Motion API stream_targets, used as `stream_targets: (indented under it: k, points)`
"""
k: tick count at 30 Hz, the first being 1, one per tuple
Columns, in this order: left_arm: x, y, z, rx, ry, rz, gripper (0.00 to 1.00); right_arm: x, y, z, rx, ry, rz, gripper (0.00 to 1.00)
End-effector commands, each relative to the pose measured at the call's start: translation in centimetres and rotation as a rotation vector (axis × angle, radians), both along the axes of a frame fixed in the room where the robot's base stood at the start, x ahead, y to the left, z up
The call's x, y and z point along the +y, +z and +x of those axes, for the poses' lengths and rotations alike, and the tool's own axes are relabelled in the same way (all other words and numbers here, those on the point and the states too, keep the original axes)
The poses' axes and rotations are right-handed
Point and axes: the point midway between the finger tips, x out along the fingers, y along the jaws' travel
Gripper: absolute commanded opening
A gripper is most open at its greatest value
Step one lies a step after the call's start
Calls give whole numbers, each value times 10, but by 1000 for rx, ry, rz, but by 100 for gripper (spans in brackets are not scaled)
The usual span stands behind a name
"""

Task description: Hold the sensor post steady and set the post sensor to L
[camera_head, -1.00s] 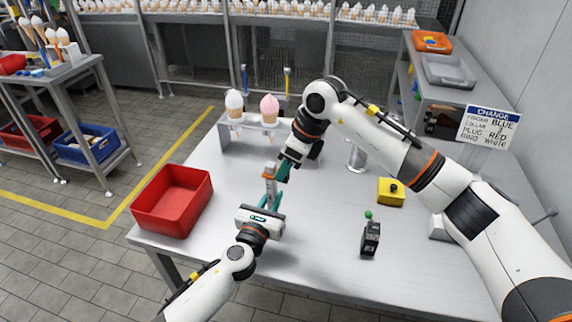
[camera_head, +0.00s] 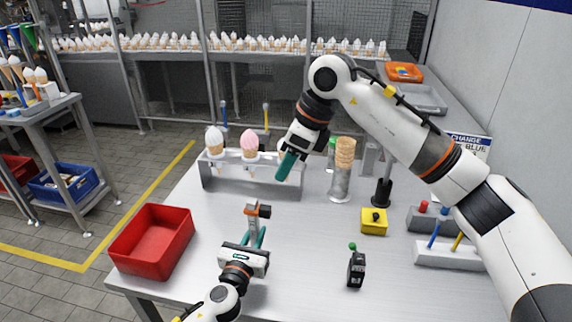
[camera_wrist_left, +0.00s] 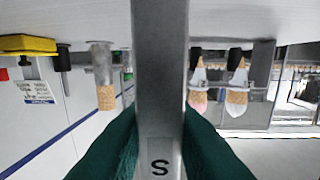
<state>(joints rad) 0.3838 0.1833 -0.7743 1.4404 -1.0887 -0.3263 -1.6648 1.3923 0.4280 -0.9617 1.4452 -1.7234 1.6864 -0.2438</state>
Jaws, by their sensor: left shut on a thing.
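The sensor post (camera_head: 252,228) is a grey upright on the table with an orange and dark sensor head (camera_head: 260,210) on top. My left gripper (camera_head: 256,238) is shut around the post below the head. In the left wrist view the grey post (camera_wrist_left: 160,70) stands between the teal fingers, with a letter S label (camera_wrist_left: 160,165) on it. No letter L shows, and the sensor's setting is too small to read. My right gripper (camera_head: 285,167) is above and behind the post, apart from it, near the cone rack. Its fingers overlap, so their opening is unclear.
A red bin (camera_head: 150,243) stands at left. The cone rack (camera_head: 215,180) holds a white and a pink cone. A cone stack in a holder (camera_head: 341,185), a yellow box (camera_head: 374,222) and a small black device (camera_head: 356,270) are at right. The table between post and yellow box is clear.

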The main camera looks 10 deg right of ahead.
Motion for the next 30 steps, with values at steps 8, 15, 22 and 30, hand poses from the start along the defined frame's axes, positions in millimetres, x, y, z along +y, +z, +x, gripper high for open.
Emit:
stream_targets:
  k: [8, 15, 22, 30]
  points:
    - [0, 0, 0, 1, 0, 0, 44, 0, 0, 0, 0, 0, 0, 40]
    - [0, 0, 0, 0, 0, 0, 45, 0, 0, 0, 0, 0, 0, 40]
    - [8, -1, -16, 1, 1, 1, 45, 0, -1, 0, 0, 0, 0, 40]
    - [29, -2, -70, 3, 0, 1, 45, 0, 0, 0, 0, 0, 0, 40]
